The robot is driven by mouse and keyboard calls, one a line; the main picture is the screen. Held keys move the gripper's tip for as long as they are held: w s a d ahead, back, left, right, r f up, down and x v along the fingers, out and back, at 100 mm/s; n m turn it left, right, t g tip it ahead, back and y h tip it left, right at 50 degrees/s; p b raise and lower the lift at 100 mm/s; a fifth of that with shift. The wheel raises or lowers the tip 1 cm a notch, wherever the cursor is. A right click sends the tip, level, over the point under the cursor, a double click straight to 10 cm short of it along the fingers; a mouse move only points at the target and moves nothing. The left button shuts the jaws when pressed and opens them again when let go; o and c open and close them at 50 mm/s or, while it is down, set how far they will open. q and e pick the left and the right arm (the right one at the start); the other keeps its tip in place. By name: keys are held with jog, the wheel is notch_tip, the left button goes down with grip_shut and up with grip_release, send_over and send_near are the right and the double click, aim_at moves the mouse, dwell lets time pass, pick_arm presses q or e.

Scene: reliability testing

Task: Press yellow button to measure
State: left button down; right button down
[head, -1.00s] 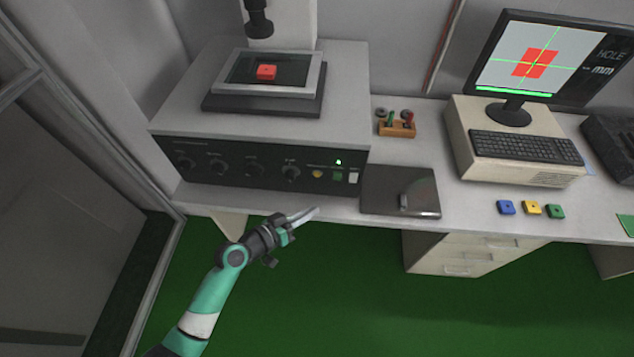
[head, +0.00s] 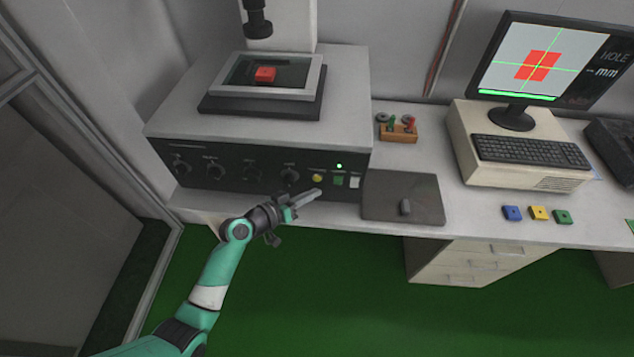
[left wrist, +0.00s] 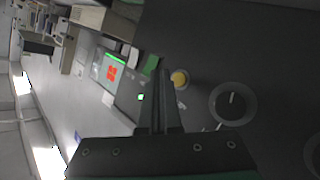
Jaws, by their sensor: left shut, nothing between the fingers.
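The yellow button (head: 317,178) is on the black front panel of the measuring machine (head: 255,167), left of a green and a white button. It also shows in the left wrist view (left wrist: 180,78), just beyond and to the right of the fingertips. My left gripper (head: 318,192) is shut and empty, its tips just below the yellow button in the head view. I cannot tell whether they touch the panel. A red block (head: 265,74) lies on the machine's stage under the dark lens (head: 257,22). My right gripper is not in view.
A monitor (head: 540,60) shows a red square with green crosshairs and "HOLE -- mm". Black knobs line the panel left of the button.

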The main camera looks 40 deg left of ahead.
pick_arm(q)
jog(key=shift+w+a, duration=0.5)
jog(key=shift+w, duration=0.2)
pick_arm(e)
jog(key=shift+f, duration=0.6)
pick_arm(q)
jog(key=shift+b, duration=0.35)
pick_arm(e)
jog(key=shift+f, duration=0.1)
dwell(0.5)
pick_arm(q)
jog(key=shift+w+a, duration=0.25)
jog(key=shift+w, duration=0.05)
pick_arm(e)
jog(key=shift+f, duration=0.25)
